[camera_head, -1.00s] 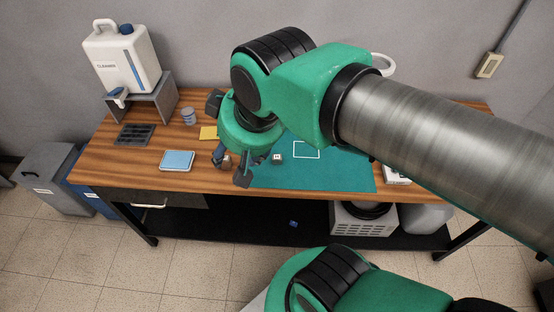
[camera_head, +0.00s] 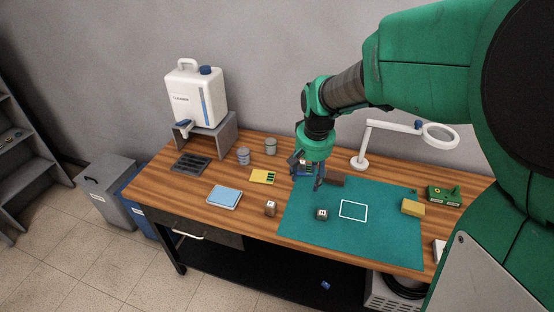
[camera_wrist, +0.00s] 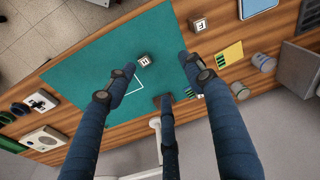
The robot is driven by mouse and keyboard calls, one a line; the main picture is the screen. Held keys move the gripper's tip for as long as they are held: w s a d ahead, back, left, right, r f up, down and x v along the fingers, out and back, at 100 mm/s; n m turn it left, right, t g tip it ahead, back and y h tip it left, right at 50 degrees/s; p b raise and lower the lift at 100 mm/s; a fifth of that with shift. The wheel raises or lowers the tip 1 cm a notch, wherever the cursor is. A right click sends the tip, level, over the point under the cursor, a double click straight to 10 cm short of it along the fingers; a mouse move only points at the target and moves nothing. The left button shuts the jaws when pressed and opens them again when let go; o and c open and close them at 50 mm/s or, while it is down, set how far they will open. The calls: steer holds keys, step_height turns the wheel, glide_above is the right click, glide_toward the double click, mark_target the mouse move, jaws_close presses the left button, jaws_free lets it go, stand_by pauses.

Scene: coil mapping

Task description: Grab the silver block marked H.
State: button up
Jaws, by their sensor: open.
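Two small silver-grey cubes with a white marked face stand on the bench. One cube (camera_head: 322,214) is on the green mat, left of the white outlined rectangle; it also shows in the wrist view (camera_wrist: 144,60). The other cube (camera_head: 270,208) is on bare wood left of the mat, and shows in the wrist view (camera_wrist: 199,26). The letters are too small to read surely, so I cannot tell which is H. My gripper (camera_head: 306,186) is open and empty above the mat's back left part, behind both cubes. In the wrist view its fingers (camera_wrist: 157,72) are spread.
A green mat (camera_head: 376,238) covers the bench's middle. A dark block (camera_head: 334,180) lies near my gripper. A magnifier lamp (camera_head: 361,162) stands behind. The mat's front is mostly clear.

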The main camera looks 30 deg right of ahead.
steer(key=w+d+f+m+g, duration=0.1)
steer(key=d+f+m, duration=0.1)
steer(key=d+f, duration=0.8)
step_height(320, 180, down, 3)
steer(key=shift+w+d+f+m+g+y, duration=0.15)
steer(key=shift+w+m+g+y, duration=0.15)
steer(key=shift+w, duration=0.1)
steer(key=b, duration=0.2)
glide_above(323, 212)
steer(key=shift+f, duration=4.25)
steer(key=shift+f, duration=0.15)
steer(key=shift+f+b, duration=0.55)
steer(key=shift+f, duration=1.95)
steer(key=c, duration=1.3)
